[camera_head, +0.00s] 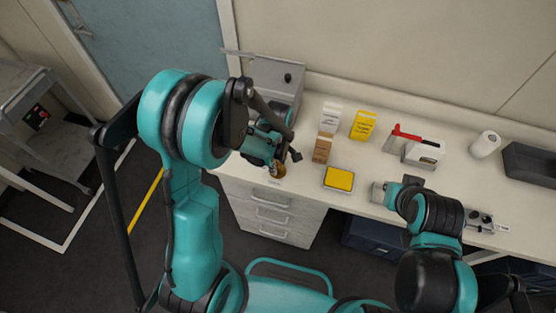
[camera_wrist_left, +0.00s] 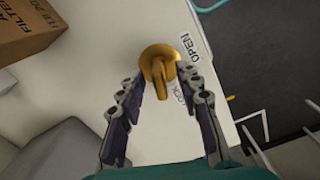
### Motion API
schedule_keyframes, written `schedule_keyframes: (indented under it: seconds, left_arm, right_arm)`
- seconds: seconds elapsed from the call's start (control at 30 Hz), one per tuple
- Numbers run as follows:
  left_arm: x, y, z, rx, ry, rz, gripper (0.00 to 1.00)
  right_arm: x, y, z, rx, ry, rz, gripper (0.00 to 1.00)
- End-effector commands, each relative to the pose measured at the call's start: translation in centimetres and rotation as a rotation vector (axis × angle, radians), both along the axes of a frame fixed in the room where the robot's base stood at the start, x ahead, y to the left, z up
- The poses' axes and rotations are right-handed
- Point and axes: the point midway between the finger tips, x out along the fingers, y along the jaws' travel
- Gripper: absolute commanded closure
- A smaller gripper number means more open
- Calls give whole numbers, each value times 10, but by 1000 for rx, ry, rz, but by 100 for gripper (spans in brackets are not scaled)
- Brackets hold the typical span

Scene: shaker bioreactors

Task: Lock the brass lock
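The brass lock (camera_wrist_left: 157,65) shows in the left wrist view as a round gold piece with a raised bar across it. The bar points down in that picture. An OPEN label (camera_wrist_left: 190,50) and a partly hidden LOCK label (camera_wrist_left: 180,97) lie to its right on the white surface. In the head view the lock (camera_head: 278,170) is a small gold spot at the table's front edge. My left gripper (camera_wrist_left: 161,77) is open, one finger on each side of the lock's bar; I cannot tell whether they touch it.
A brown filter box (camera_head: 322,149), white box (camera_head: 330,119) and yellow box (camera_head: 362,125) stand behind and right of the left gripper. A yellow-topped tray (camera_head: 338,179) lies near the front edge. A grey metal box (camera_head: 277,78) stands behind my left arm.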

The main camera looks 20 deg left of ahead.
Motion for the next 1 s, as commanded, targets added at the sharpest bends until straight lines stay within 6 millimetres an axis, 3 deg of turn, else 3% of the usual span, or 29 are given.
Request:
schedule_keyframes:
  seconds: [0.17,0.3,1.0]
  left_arm:
    - [0,0,0,0,0,0,66]
    - [0,0,0,0,0,0,100]
    - [0,0,-5,-1,1,-1,100]
  right_arm:
    - [0,0,0,0,0,0,100]
    - [0,0,0,0,0,0,100]
    - [0,0,-8,0,0,0,100]
